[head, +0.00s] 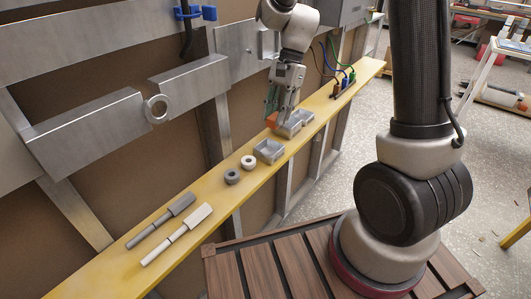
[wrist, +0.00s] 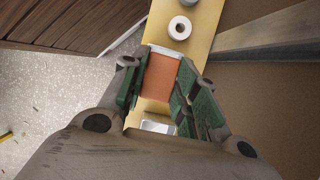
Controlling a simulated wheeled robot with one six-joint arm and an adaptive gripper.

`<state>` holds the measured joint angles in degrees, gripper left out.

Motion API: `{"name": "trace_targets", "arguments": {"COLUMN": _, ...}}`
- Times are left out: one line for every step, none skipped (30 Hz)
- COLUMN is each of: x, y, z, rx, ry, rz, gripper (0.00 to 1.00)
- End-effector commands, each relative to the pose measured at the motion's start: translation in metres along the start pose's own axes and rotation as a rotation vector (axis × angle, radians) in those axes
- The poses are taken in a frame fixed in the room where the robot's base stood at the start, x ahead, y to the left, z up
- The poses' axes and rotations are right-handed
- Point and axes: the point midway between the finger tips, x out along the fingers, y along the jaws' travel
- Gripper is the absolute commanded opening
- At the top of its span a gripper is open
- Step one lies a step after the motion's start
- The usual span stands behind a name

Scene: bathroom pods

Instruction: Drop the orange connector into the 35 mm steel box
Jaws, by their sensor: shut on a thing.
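My gripper (head: 281,112) is shut on the orange connector (head: 272,119). The connector also shows in the wrist view (wrist: 161,76), as an orange block between the green finger pads. In the head view it hangs at the left of the far grey metal box (head: 287,131), low over the yellow plank. A second grey box (head: 268,153) stands nearer, with its open top up. In the wrist view, pale box edges show above and below the connector, so it covers part of a box. I cannot tell which box is 35 mm deep.
The yellow plank (head: 110,271) carries a dark ring (head: 232,177), a white ring (head: 248,162) and two rod-like tools (head: 176,234). Coloured wires (head: 340,74) stand at its far end. A panelled wall with metal rails (head: 90,130) rises on the left.

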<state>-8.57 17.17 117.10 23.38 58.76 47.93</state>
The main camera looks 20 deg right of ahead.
Motion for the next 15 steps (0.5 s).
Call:
{"name": "trace_targets", "arguments": {"x": 0.006, "y": 0.001, "z": -0.002, "rx": 0.002, "ry": -0.002, "rz": 0.003, "gripper": 0.13}}
{"name": "trace_targets", "arguments": {"x": 0.01, "y": 0.001, "z": -0.004, "rx": 0.002, "ry": -0.002, "rz": 0.003, "gripper": 0.13}}
{"name": "trace_targets", "arguments": {"x": 0.014, "y": 0.001, "z": -0.005, "rx": 0.002, "ry": -0.002, "rz": 0.002, "gripper": 0.13}}
{"name": "trace_targets", "arguments": {"x": 0.017, "y": 0.001, "z": -0.006, "rx": 0.002, "ry": -0.002, "rz": 0.002, "gripper": 0.13}}
{"name": "trace_targets", "arguments": {"x": 0.019, "y": 0.001, "z": -0.007, "rx": 0.002, "ry": -0.002, "rz": 0.002, "gripper": 0.13}}
{"name": "trace_targets", "arguments": {"x": 0.023, "y": 0.0, "z": -0.009, "rx": 0.001, "ry": -0.002, "rz": 0.002, "gripper": 0.13}}
{"name": "trace_targets", "arguments": {"x": 0.025, "y": 0.0, "z": -0.01, "rx": 0.001, "ry": -0.002, "rz": 0.001, "gripper": 0.13}}
{"name": "trace_targets", "arguments": {"x": 0.026, "y": 0.0, "z": -0.011, "rx": 0.001, "ry": -0.002, "rz": 0.001, "gripper": 0.13}}
{"name": "trace_targets", "arguments": {"x": 0.028, "y": 0.0, "z": -0.011, "rx": 0.001, "ry": -0.001, "rz": 0.001, "gripper": 0.13}}
{"name": "trace_targets", "arguments": {"x": 0.029, "y": 0.0, "z": -0.012, "rx": 0.001, "ry": -0.001, "rz": 0.001, "gripper": 0.13}}
{"name": "trace_targets", "arguments": {"x": 0.029, "y": 0.0, "z": -0.012, "rx": 0.001, "ry": -0.001, "rz": 0.001, "gripper": 0.13}}
{"name": "trace_targets", "arguments": {"x": 0.03, "y": 0.0, "z": -0.012, "rx": 0.001, "ry": -0.001, "rz": 0.001, "gripper": 0.13}}
{"name": "trace_targets", "arguments": {"x": 0.03, "y": 0.0, "z": -0.012, "rx": 0.001, "ry": -0.001, "rz": 0.0, "gripper": 0.13}}
{"name": "trace_targets", "arguments": {"x": 0.03, "y": 0.0, "z": -0.012, "rx": 0.001, "ry": -0.001, "rz": 0.0, "gripper": 0.13}}
{"name": "trace_targets", "arguments": {"x": 0.03, "y": 0.0, "z": -0.012, "rx": 0.001, "ry": -0.001, "rz": 0.0, "gripper": 0.13}}
